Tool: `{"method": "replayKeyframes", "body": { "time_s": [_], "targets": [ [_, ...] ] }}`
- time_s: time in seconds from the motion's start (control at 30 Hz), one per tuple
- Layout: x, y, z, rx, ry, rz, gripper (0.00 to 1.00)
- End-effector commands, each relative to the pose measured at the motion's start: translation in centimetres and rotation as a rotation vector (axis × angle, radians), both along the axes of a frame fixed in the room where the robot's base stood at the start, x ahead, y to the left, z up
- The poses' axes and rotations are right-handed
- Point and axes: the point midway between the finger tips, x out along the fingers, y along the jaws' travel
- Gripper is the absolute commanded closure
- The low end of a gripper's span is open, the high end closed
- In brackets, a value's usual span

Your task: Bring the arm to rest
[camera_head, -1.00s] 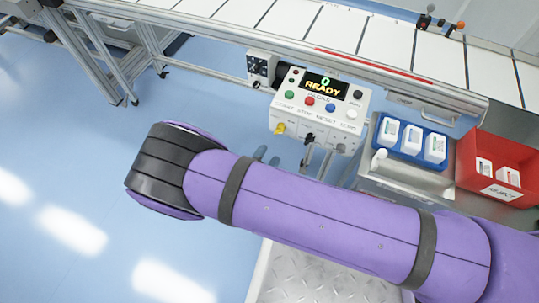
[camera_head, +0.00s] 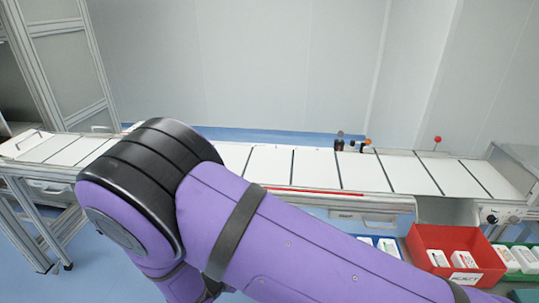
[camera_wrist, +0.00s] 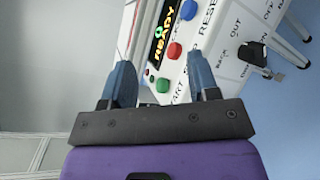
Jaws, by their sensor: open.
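My purple arm crosses the lower part of the head view, its dark elbow joint at the left. My gripper (camera_wrist: 161,85) shows in the wrist view with two blue fingers spread apart and nothing between them. The white control box (camera_wrist: 222,40) is beyond the fingers, turned on its side in that view. Its display (camera_wrist: 163,35) reads READY, with red, green and blue buttons beside it. In the head view my arm hides the control box, and the gripper is out of sight there.
A white-slatted conveyor (camera_head: 270,166) runs across behind my arm. A red reject bin (camera_head: 428,236) with white packs stands at the right, beside a blue tray (camera_head: 371,237) partly hidden by my arm. A green tray (camera_head: 528,250) is at the right edge.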

Motion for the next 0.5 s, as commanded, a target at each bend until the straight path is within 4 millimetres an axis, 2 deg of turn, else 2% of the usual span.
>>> {"method": "replayKeyframes", "body": {
  "time_s": [0.03,0.2,0.5],
  "targets": [
    [0.9,-1.0,2.0,0.033,0.011,-0.057,0.45],
    [2.8,-4.7,7.4,0.133,0.062,-0.234,0.45],
    [4.3,-12.1,16.1,0.339,0.145,-0.51,0.45]
  ]
}}
